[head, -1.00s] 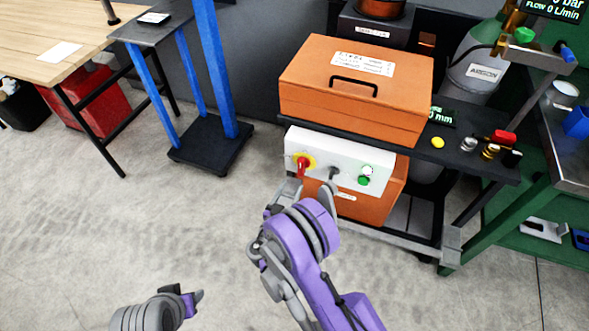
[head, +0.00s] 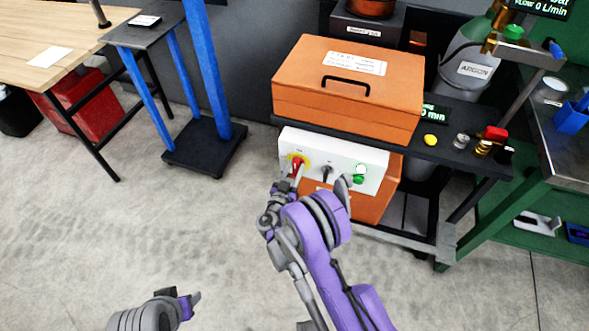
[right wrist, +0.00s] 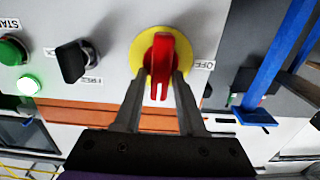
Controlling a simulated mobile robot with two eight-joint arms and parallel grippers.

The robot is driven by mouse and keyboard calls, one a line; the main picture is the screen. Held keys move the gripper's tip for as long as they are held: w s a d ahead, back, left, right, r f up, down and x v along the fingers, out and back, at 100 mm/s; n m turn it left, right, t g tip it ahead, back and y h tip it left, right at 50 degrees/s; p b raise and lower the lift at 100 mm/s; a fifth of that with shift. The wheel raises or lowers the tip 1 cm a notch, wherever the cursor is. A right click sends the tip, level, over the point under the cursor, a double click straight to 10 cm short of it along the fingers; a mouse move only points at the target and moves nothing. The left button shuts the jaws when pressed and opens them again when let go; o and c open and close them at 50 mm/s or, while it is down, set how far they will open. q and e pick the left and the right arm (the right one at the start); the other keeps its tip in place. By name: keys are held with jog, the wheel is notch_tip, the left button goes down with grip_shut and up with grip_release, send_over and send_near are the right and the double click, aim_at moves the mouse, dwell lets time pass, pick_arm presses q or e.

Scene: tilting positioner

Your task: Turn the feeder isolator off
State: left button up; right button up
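The feeder isolator, a red handle on a yellow disc (head: 297,161), is at the left of the white panel front. In the right wrist view the red handle (right wrist: 160,60) stands upright in the picture, with an OFF label (right wrist: 203,66) to its right. My right gripper (right wrist: 161,85) is at the isolator, its two fingers on either side of the handle. Narrow gaps show beside the handle's near end; contact at the fingertips cannot be told. In the head view this gripper (head: 298,180) partly covers the isolator. My left gripper (head: 192,299) is low at the left, far from the panel.
A black selector switch (right wrist: 73,62), a green button (right wrist: 12,50) and a lit green lamp (right wrist: 29,86) share the panel. An orange case (head: 345,90) sits on the dark shelf above. Open floor lies left of the panel.

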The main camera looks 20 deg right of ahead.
grip_shut()
jog(key=n+b, duration=0.1)
jog(key=n, duration=0.1)
jog(key=n+b, duration=0.1)
jog(key=n, duration=0.1)
jog(key=shift+w+a+f, duration=0.1)
jog(key=shift+a+f, duration=0.05)
jog(key=n+b, duration=0.1)
jog(key=n, duration=0.1)
jog(key=n+b, duration=0.1)
jog(key=n, duration=0.1)
jog(key=shift+w+a+f+n, duration=0.1)
jog(key=shift+a+f+n, duration=0.1)
jog(key=shift+n, duration=0.1)
jog(key=shift+w+a+f+n+b, duration=0.15)
jog(key=shift+n+b, duration=0.85)
jog(key=shift+n, duration=1.35)
jog(key=shift+s+f+n+b, duration=0.1)
jog(key=shift+n+b, duration=0.85)
jog(key=shift+n, duration=1.4)
